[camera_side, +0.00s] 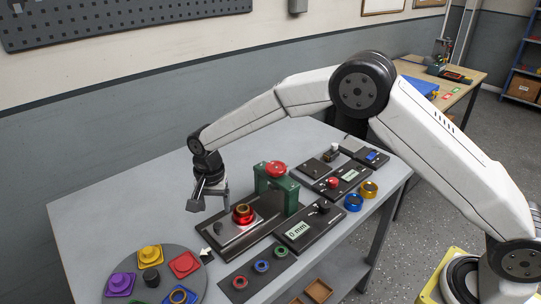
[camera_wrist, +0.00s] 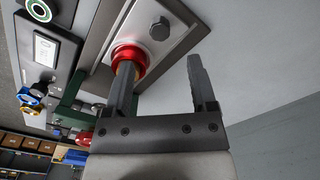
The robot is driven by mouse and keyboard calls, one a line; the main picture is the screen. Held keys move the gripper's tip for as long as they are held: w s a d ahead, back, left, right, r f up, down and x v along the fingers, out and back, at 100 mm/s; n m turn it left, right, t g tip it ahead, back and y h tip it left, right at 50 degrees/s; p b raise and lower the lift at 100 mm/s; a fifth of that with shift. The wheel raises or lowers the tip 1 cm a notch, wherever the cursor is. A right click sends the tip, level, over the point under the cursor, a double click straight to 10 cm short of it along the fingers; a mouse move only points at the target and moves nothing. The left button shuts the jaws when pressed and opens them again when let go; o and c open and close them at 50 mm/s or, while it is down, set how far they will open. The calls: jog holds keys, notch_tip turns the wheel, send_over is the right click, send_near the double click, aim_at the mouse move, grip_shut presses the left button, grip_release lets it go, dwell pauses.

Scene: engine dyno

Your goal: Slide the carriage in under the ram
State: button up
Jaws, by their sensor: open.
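The carriage (camera_side: 228,236) is a silver plate on a dark base, carrying a red and gold ringed part (camera_side: 243,214) and a small dark knob (camera_side: 220,228) at its left end. It stands outside the green press frame (camera_side: 284,190), with a red cap (camera_side: 276,168) on top; the ram inside is hard to make out. My gripper (camera_side: 210,203) is open and empty above the carriage's left part. In the wrist view the carriage (camera_wrist: 180,42) lies beyond the open fingers of my gripper (camera_wrist: 160,62). The left finger partly covers the red ring (camera_wrist: 128,52); the knob (camera_wrist: 160,28) shows clear.
A panel (camera_side: 300,232) reading "0 mm" stands right of the base. A round grey tray (camera_side: 168,262) with coloured pieces is at front left. A dark strip with coloured rings (camera_side: 258,272) lies in front. Loose blue (camera_side: 353,202) and gold (camera_side: 369,189) rings stand right. The back-left table is clear.

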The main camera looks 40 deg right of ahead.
aim_at(218, 225)
jog(key=shift+f, duration=3.45)
grip_shut()
